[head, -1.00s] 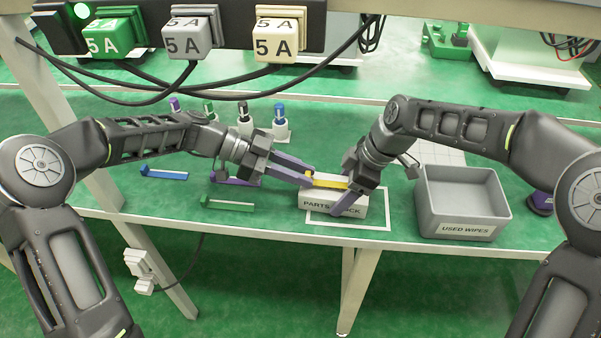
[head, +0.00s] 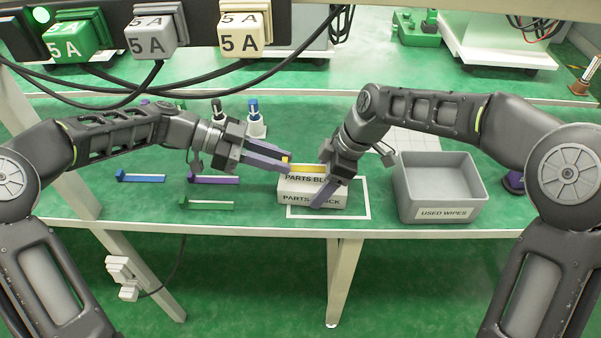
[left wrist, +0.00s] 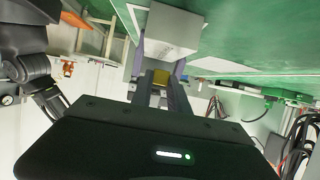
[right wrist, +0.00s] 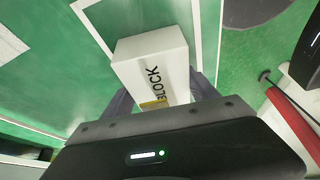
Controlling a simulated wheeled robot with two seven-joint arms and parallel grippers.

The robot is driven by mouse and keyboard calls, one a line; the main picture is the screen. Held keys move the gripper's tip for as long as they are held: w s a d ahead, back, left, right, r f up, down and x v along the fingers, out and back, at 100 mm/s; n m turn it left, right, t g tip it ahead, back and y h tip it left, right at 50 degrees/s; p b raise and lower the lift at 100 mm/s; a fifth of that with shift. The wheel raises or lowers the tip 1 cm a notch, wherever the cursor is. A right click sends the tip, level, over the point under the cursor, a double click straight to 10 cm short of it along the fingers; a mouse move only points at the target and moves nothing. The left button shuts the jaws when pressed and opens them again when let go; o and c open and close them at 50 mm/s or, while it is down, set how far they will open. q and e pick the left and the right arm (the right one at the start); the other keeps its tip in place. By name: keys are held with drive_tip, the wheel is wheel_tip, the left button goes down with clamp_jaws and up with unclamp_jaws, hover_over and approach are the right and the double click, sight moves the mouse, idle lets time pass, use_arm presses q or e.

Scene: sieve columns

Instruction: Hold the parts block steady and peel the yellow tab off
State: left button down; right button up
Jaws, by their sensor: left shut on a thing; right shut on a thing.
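The parts block (head: 295,190) is a pale box with lettering on its top and front, on the green bench partly over a white outline. It also shows in the left wrist view (left wrist: 160,38) and right wrist view (right wrist: 150,58). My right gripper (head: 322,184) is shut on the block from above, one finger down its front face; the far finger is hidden. The yellow tab (head: 309,168) lies along the block's top back. My left gripper (head: 287,163) is shut on its left end, just above the block; yellow shows between its fingers in the left wrist view (left wrist: 162,77).
A grey bin marked USED WIPES (head: 441,215) stands right of the block. Blue (head: 140,178), purple (head: 213,180) and green (head: 207,204) handled pieces lie to the left. Small capped bottles (head: 254,124) stand behind my left arm. Cables (head: 200,88) hang above the bench.

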use_arm(q)
drive_tip(key=shift+r, duration=1.25)
use_arm(e)
drive_tip(key=o, duration=1.6)
drive_tip(key=shift+c, duration=0.2)
drive_tip(key=v, duration=1.2)
drive_tip(key=shift+r, duration=0.1)
